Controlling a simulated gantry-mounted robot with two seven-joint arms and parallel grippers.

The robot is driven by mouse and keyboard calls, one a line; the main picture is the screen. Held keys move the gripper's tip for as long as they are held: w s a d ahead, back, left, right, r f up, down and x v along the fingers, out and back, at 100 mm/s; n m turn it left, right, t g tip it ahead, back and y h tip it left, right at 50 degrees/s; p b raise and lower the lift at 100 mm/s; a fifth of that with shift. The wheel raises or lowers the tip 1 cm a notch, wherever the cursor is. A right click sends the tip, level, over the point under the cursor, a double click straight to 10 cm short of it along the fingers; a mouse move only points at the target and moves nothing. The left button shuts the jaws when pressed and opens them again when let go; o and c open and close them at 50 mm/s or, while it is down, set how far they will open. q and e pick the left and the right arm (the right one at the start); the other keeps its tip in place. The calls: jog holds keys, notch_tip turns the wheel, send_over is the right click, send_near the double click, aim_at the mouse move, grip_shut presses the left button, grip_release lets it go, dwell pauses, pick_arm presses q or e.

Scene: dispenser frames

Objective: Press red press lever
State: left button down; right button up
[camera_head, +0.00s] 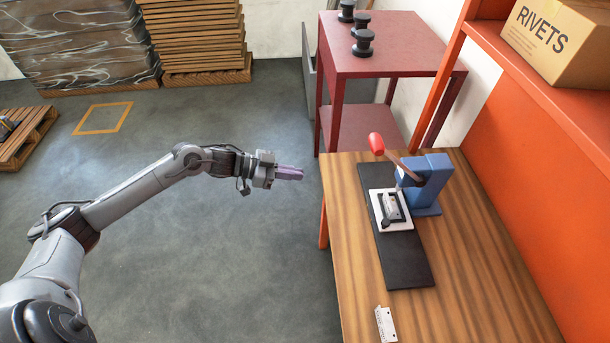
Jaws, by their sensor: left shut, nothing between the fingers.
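The press (425,183) is a blue block on the wooden table, right of the picture's middle. Its lever (400,165) rises up and to the left and ends in a red knob (376,144). My left gripper (301,174) reaches in from the left and is shut and empty. It hangs over the floor just left of the table edge, apart from the lever and left of and below the red knob. My right gripper is not in view.
The wooden table (480,265) has a black mat (408,264) and a small white bracket (386,324) near the front. A dark red stand (392,40) with several black knobs is behind. An orange shelf with a rivets box (560,40) stands right. Pallets are at back left; the floor is open.

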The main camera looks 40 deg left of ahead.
pick_arm(q)
jog(key=shift+s+a+r, duration=0.2)
jog(key=shift+s+a, duration=0.05)
jog(key=shift+s, duration=0.05)
dwell(0.7)
